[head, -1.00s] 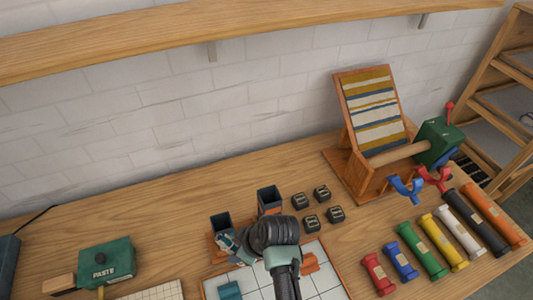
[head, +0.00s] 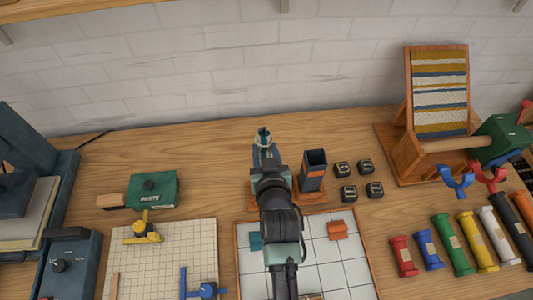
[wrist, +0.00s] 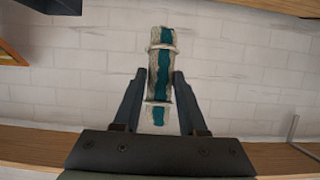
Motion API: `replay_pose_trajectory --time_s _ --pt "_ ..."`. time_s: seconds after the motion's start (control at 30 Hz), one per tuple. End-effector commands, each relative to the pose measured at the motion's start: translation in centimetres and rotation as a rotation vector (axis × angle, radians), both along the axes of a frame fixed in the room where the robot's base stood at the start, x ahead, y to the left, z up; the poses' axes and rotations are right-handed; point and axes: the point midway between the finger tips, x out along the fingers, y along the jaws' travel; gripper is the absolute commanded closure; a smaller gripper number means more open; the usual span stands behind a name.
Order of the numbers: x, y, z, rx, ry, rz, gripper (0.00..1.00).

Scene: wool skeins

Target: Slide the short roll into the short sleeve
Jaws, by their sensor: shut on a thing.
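My gripper (head: 265,153) is shut on a cream roll with a teal stripe and pale bands, which shows in the wrist view (wrist: 160,95). In the head view the roll (head: 263,134) stands out past the fingertips, towards the back wall. A dark, open-topped square sleeve (head: 315,168) stands upright in an orange holder right of my gripper. Another orange base (head: 253,196) shows beside my arm; my arm hides most of what stands on it. I cannot tell from this view which sleeve is shorter. The roll is apart from the visible sleeve.
Several small black blocks (head: 349,193) stand right of the sleeve. A tiled board (head: 352,268) lies in front. A green paste box (head: 153,188) and a grid mat (head: 180,250) are at left. Coloured rolls (head: 447,245) and a loom-like stand (head: 408,120) are at right.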

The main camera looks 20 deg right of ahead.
Motion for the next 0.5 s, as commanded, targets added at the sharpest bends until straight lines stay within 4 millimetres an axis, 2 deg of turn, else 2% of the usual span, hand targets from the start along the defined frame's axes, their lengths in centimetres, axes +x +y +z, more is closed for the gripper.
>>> replay_pose_trajectory --time_s 0.5 --pt "0.0 0.0 -4.1 -0.002 0.001 0.001 1.00"
